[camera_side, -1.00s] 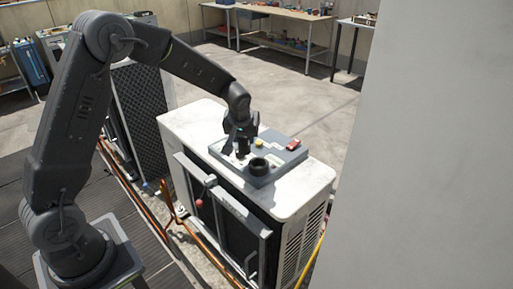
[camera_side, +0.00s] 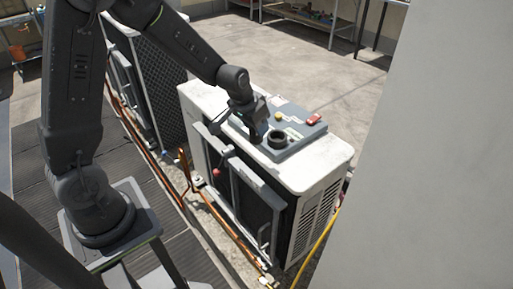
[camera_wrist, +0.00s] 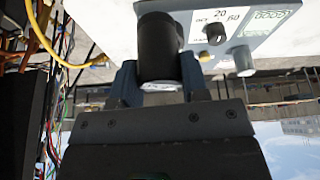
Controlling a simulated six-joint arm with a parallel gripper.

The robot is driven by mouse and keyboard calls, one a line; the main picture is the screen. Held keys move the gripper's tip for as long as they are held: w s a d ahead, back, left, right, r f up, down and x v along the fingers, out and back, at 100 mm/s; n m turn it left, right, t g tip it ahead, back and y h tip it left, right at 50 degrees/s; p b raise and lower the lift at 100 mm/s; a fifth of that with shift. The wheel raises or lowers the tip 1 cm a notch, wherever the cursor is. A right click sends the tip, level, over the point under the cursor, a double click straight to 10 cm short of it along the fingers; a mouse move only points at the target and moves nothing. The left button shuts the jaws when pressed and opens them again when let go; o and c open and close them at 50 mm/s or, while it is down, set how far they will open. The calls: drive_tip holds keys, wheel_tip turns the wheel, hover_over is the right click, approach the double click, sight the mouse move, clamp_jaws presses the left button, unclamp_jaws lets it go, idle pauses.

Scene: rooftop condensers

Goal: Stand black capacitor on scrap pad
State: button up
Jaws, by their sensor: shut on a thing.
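The black capacitor (camera_wrist: 158,48) is a dark, smooth cylinder between the two fingers of my gripper (camera_wrist: 158,82) in the wrist view. My gripper is shut on it. In the side view my gripper (camera_side: 257,134) points down at the front left part of a grey box on top of the condenser. The capacitor is mostly hidden by the gripper there, and I cannot tell whether it touches the box. I cannot make out the scrap pad with certainty in either view.
The grey box (camera_side: 293,149) carries a black round cup (camera_side: 277,139) just right of my gripper, a yellow button (camera_side: 278,115) and a red switch (camera_side: 313,119). The wrist view shows a dial (camera_wrist: 215,33) and a knob (camera_wrist: 243,60). The white condenser top (camera_side: 325,160) is clear at right.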

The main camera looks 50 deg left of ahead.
drive_tip(key=shift+s+d+f+m, duration=0.25)
drive_tip(key=shift+s+d+m, duration=0.05)
drive_tip(key=shift+d+m, duration=0.15)
drive_tip(key=w+a+r+n+y, duration=0.2)
drive_tip(key=a+n, duration=0.5)
drive_tip(key=a, duration=2.9)
drive_tip(key=shift+g, duration=0.3)
drive_tip(key=shift+w+d+f, duration=1)
drive_tip(key=shift+w+f, duration=0.6)
drive_tip(key=shift+f, duration=0.3)
drive_tip(key=shift+w+d+f, duration=0.95)
drive_tip(key=shift+w+f, duration=0.6)
drive_tip(key=shift+f, duration=0.3)
drive_tip(key=shift+w+d+f, duration=1)
drive_tip(key=shift+w+f, duration=0.6)
drive_tip(key=shift+f, duration=0.3)
drive_tip(key=shift+f, duration=0.2)
drive_tip(key=o, duration=1)
drive_tip(key=shift+c, duration=0.2)
